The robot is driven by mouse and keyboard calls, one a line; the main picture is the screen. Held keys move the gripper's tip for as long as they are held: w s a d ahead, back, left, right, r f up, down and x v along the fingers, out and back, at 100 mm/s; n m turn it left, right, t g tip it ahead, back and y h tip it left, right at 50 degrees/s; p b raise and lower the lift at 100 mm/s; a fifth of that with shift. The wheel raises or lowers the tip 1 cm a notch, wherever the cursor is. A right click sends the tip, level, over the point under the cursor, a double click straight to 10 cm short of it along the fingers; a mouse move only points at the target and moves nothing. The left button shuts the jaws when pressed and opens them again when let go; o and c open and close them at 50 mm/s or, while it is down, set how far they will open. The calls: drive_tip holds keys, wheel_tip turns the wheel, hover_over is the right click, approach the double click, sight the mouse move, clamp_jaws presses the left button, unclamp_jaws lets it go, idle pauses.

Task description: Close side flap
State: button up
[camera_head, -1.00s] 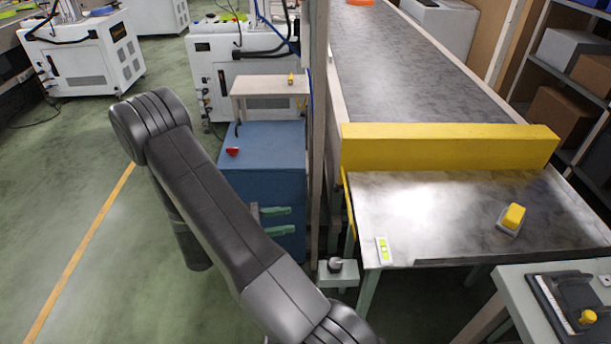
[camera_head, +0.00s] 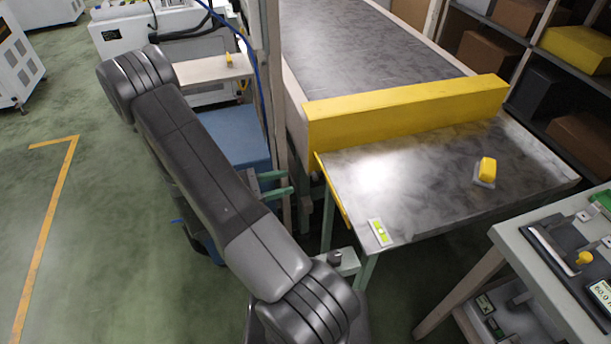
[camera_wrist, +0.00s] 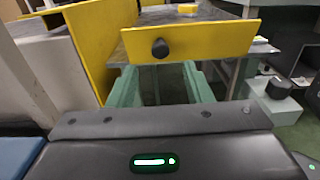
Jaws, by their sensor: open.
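The side flap (camera_head: 332,192) shows in the head view as a thin yellow strip along the left edge of the metal table (camera_head: 420,205). In the wrist view the flap (camera_wrist: 215,38) is a yellow panel facing me, with a black round knob (camera_wrist: 160,48) on it. My gripper (camera_head: 289,183) has green fingers, is open and empty, and is left of the flap, apart from it. In the wrist view its fingertips (camera_wrist: 160,70) point at the flap, and the knob appears between and beyond them.
A yellow barrier (camera_head: 405,110) crosses the conveyor (camera_head: 365,50) end. A yellow-topped device (camera_head: 486,171) and a small label plate (camera_head: 379,232) are on the table. A post with a black knob (camera_head: 335,257) stands near the front left corner. A blue box (camera_head: 232,138) is behind my arm.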

drive_tip(key=x, duration=0.7)
drive_tip(key=shift+c, duration=0.3)
clamp_jaws()
drive_tip(key=shift+p, duration=0.3)
